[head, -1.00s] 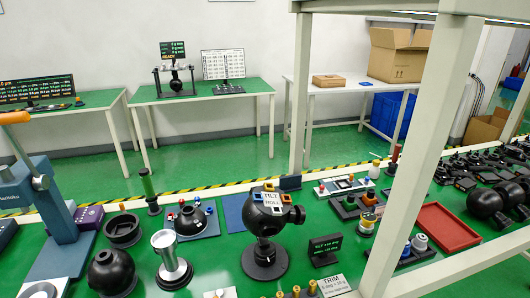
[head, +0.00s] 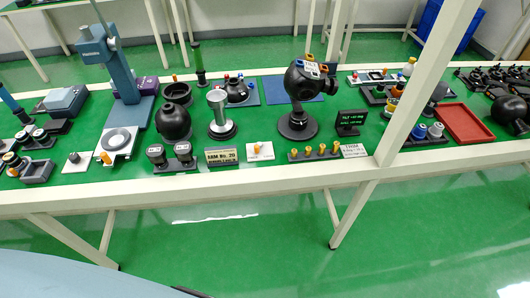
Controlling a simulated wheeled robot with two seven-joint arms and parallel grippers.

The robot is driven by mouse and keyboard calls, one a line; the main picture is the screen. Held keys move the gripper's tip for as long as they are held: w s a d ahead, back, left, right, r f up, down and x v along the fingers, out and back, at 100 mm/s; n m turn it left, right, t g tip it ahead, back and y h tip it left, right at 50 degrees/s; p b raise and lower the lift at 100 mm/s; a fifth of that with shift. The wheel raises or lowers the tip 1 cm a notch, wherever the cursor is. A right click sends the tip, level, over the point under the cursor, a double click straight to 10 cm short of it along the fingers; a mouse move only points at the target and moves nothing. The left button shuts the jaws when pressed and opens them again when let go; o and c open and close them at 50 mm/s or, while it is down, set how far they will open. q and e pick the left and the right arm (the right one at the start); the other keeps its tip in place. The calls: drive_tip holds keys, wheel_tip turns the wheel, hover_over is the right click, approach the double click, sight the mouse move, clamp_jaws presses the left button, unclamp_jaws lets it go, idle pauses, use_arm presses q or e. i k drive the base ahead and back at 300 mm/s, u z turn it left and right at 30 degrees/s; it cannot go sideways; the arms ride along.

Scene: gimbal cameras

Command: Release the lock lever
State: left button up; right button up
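A black ball-shaped gimbal camera (head: 308,82) stands on a round black base (head: 298,126) on the green bench. It has tilt and roll labels on top and coloured knobs around it. No part can be surely told as the lock lever at this size. A small orange lever-like piece (head: 259,147) sits on a white plate in front of the camera. Another orange piece (head: 106,158) is at the foot of the blue press (head: 124,75). Neither of my grippers shows in view.
A small display (head: 351,122) and a row of yellow pegs (head: 321,150) stand by the camera. A white post (head: 425,85) rises at right, beside a red tray (head: 464,123). The green floor (head: 430,235) before the bench is clear.

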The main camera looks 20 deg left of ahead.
sight(257, 147)
drive_tip(key=z, duration=0.8)
drive_tip(key=i, duration=0.9)
drive_tip(key=u, duration=0.85)
